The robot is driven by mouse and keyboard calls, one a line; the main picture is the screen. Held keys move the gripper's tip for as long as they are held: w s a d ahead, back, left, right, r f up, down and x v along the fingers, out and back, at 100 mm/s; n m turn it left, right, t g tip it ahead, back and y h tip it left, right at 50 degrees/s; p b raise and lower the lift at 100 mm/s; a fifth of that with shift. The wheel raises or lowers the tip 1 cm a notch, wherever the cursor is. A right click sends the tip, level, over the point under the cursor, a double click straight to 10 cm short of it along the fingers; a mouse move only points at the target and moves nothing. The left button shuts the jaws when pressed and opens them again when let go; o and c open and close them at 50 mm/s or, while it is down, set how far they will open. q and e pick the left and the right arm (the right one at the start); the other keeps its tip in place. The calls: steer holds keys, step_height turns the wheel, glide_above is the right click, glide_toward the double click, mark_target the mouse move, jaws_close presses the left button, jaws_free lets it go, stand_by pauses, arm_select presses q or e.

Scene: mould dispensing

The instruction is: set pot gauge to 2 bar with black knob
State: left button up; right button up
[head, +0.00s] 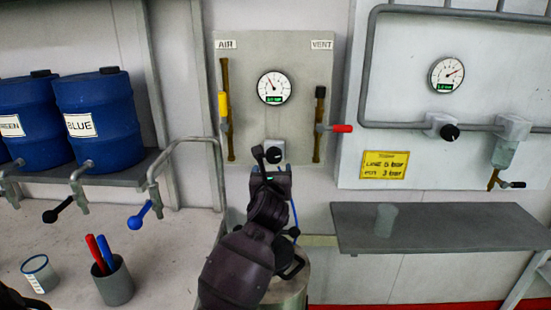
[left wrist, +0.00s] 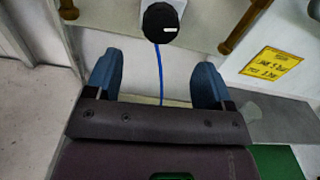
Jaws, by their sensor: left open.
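A round white gauge (head: 274,88) with a green digital readout sits on the grey AIR/VENT panel. Its needle points up and left; the number is too small to read. Below it, a black knob (head: 275,152) on a white block is partly hidden behind my left gripper (head: 268,168). In the left wrist view the black knob (left wrist: 159,23), with a white mark, lies beyond the fingertips, centred between them. My left gripper (left wrist: 161,68) is open and empty, apart from the knob. My right gripper is not in view.
A yellow handle (head: 223,104) and a red handle (head: 341,128) flank the gauge. A second gauge (head: 447,75) and black knob (head: 450,132) are on the right panel. A yellow note (head: 385,165) seems to read line 5 bar, pot 3 bar. A shelf (head: 450,228) juts out below.

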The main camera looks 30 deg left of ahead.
mark_target(274, 159)
arm_select(q)
steer(key=x, duration=0.8)
steer(key=shift+b, duration=0.4)
steer(key=shift+w+a, duration=0.15)
steer(key=shift+w, duration=0.25)
steer(key=shift+c, duration=0.4)
steer(key=c, duration=0.9)
steer(key=shift+o, duration=0.2)
steer(key=shift+r+n+p, duration=0.1)
steer(key=shift+n+p, duration=0.2)
steer(key=shift+r+n+p, duration=0.1)
steer(key=shift+n+p, duration=0.5)
steer(key=shift+n, duration=0.3)
steer(key=shift+n+p, duration=0.45)
steer(key=shift+n, duration=0.75)
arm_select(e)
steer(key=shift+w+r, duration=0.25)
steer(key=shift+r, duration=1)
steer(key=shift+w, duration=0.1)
